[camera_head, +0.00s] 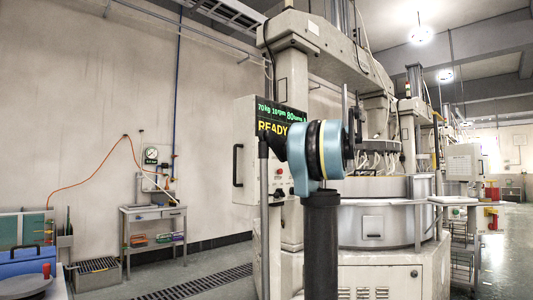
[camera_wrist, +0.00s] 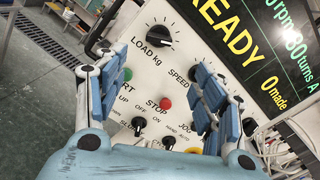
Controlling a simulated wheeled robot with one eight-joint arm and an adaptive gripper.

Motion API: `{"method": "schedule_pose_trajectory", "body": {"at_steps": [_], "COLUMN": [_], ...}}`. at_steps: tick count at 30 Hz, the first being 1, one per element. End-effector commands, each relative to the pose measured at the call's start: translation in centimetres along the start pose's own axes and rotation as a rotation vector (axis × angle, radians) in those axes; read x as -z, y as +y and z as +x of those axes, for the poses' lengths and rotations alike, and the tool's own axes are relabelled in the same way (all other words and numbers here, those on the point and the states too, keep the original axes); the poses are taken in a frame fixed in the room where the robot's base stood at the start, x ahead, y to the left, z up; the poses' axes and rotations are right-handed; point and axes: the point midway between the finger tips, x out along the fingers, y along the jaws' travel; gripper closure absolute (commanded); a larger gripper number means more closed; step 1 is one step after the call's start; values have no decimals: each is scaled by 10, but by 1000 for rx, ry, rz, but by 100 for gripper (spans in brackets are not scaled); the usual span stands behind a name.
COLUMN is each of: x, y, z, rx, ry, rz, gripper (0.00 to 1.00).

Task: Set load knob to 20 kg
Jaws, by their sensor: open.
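The load knob (camera_wrist: 159,35) is a black round dial on the cream control panel, above the printed words "LOAD kg". It shows in the upper middle of the wrist view; its exact setting is too small to read. My gripper (camera_wrist: 158,72) is open and empty, its blue-padded fingers spread at left and right. The knob lies ahead of the fingertips, between and beyond them, apparently untouched. In the head view the panel's green display (camera_head: 274,118) reads "70 kg" and "READY"; my arm hides the load knob there.
A green start button (camera_wrist: 125,74), a red stop button (camera_wrist: 165,102) and small selector knobs (camera_wrist: 138,123) sit lower on the panel. The speed knob is partly behind the right finger. The lapping machine's round tub (camera_head: 377,222) stands right of the panel; a small table (camera_head: 152,212) stands left.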

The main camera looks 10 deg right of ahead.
Motion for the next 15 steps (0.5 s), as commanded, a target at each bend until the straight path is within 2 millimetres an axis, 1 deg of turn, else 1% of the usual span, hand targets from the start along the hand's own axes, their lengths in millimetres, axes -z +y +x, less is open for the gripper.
{"method": "schedule_pose_trajectory", "body": {"at_steps": [5, 15], "x": [0, 0], "y": [2, 3], "z": [27, 87], "rx": [-5, -6], "ry": [-1, -1], "rz": [-2, -3], "gripper": [37, 37]}}
